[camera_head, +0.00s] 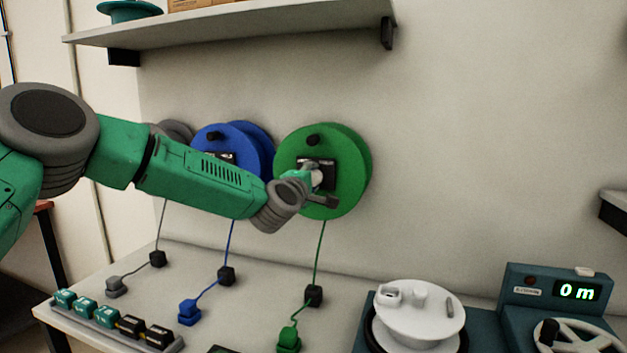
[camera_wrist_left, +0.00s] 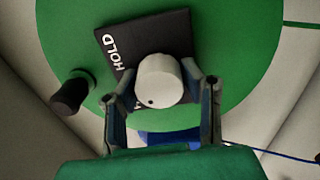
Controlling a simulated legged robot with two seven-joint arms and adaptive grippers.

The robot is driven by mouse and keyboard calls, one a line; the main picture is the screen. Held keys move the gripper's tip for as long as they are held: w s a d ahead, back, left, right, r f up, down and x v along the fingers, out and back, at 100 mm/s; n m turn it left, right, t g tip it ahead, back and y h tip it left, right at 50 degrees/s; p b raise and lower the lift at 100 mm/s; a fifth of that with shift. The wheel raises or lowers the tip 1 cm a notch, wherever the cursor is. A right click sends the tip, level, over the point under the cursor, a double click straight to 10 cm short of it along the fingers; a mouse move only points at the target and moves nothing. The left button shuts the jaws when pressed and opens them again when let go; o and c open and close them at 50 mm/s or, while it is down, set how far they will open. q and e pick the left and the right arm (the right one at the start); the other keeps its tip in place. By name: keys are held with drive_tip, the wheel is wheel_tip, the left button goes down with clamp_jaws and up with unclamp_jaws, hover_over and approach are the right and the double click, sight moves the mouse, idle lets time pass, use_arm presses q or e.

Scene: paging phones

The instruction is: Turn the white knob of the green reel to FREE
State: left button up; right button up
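The green reel (camera_head: 345,150) hangs on the back wall, right of the blue reel. Its white knob (camera_head: 317,174) sits on a black plate (camera_head: 326,160) at the middle. In the left wrist view the white knob (camera_wrist_left: 160,80) is between the fingers of my left gripper (camera_wrist_left: 160,85), which look closed against its sides. A small dark dot marks the knob's lower left side. The word HOLD shows on the black plate (camera_wrist_left: 165,32); other lettering is mostly hidden by the knob and a finger. My left gripper (camera_head: 318,187) reaches the reel from the left. My right gripper is not in view.
The blue reel (camera_head: 262,150) is behind my left arm. A dark crank handle (camera_wrist_left: 70,95) sticks out of the green reel. Cords run to plugs on the table (camera_head: 255,270). A white drum (camera_head: 420,320) and a display reading 0 m (camera_head: 580,291) stand right.

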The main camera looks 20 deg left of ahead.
use_arm(q)
drive_tip(key=o, duration=0.4)
drive_tip(key=shift+a+f, duration=0.1)
drive_tip(key=shift+f, duration=0.15)
drive_tip(key=shift+a, duration=0.1)
drive_tip(key=s, duration=1.1)
drive_tip(key=shift+s+a, duration=0.25)
drive_tip(key=shift+s, duration=0.15)
